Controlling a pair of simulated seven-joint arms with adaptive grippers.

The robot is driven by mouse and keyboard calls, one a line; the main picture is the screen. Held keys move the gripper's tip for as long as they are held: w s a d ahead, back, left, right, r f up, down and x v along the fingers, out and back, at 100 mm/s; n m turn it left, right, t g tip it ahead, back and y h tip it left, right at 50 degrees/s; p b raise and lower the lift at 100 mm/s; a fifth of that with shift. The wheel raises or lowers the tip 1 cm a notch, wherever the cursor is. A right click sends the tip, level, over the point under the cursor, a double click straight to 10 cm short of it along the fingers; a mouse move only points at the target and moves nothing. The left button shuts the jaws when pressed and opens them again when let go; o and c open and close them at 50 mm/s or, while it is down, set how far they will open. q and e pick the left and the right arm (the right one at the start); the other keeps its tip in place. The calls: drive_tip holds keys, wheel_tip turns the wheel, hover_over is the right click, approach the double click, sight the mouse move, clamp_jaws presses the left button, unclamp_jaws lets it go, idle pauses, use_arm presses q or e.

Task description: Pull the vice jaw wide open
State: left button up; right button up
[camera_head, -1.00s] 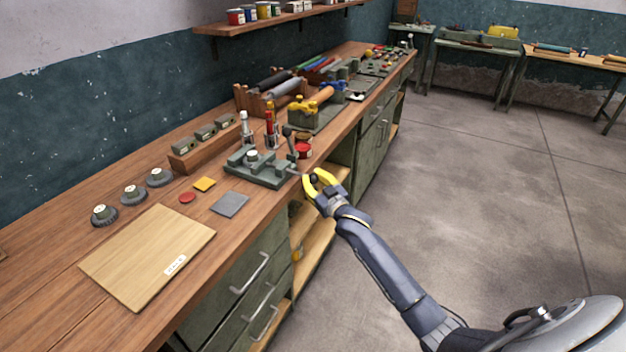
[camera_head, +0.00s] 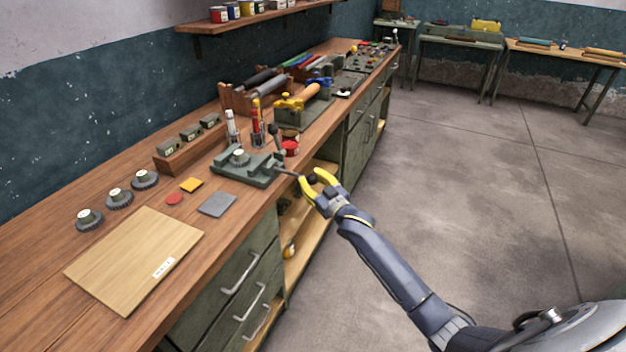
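The green vice (camera_head: 233,174) lies on the workbench near its front edge, with a round pale-topped part on it. A thin rod (camera_head: 287,171) sticks out of its right end, past the bench edge, to a dark knob (camera_head: 312,178). My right gripper (camera_head: 309,180), with yellow fingers, is around this knob and looks shut on it; the exact contact is too small to see. The gap between the vice jaws is not clear at this size. My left gripper is out of view.
Open floor lies right.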

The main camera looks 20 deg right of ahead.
drive_tip(key=o, duration=0.5)
drive_tip(key=shift+s, duration=0.1)
drive_tip(key=s+d, duration=0.1)
drive_tip(key=s, duration=1)
drive_tip(key=shift+s+d, duration=0.35)
